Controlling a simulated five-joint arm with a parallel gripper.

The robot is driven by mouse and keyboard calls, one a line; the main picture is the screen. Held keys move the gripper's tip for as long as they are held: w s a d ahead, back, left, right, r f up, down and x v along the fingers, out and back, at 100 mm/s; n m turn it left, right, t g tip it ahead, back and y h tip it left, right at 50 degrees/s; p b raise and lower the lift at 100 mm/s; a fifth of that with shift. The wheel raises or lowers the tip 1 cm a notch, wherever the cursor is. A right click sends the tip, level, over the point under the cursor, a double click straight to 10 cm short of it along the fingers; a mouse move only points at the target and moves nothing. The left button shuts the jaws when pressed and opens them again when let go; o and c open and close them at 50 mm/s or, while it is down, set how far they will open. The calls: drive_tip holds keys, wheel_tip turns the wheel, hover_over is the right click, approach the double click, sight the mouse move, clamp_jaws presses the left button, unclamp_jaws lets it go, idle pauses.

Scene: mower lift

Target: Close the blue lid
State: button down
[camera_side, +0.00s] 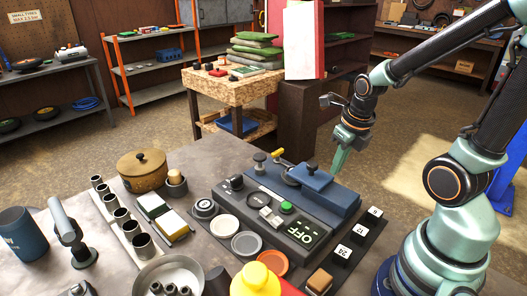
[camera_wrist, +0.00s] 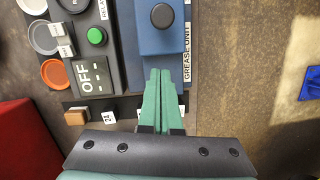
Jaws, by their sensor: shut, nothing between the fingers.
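The blue lid (camera_side: 312,180) with a dark round knob is on the blue grease unit (camera_side: 338,199) at the back right of the panel. In the wrist view the lid (camera_wrist: 160,40) is seen from above, at the top centre; I cannot tell how far it stands open. My gripper (camera_side: 339,165) hangs pointing down just right of and behind the lid, apart from it as far as I can see. In the wrist view its green fingers (camera_wrist: 160,76) are together and empty, their tips near the lid's lower edge.
A control panel with a green button (camera_side: 286,207) and an OFF label (camera_side: 300,235) lies in front of the unit. Number blocks (camera_side: 344,254) stand along its right.

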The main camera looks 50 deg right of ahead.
sight(306, 173)
drive_tip(key=shift+w+d+f, duration=0.15)
drive_tip(key=shift+w+f, duration=0.8)
drive_tip(key=shift+w, duration=0.05)
drive_tip(key=shift+w+d+f, duration=0.1)
drive_tip(key=shift+w+d, duration=0.05)
drive_tip(key=shift+w, duration=0.95)
drive_tip(key=shift+w, duration=0.1)
drive_tip(key=shift+w+d, duration=0.1)
drive_tip(key=shift+w, duration=2.25)
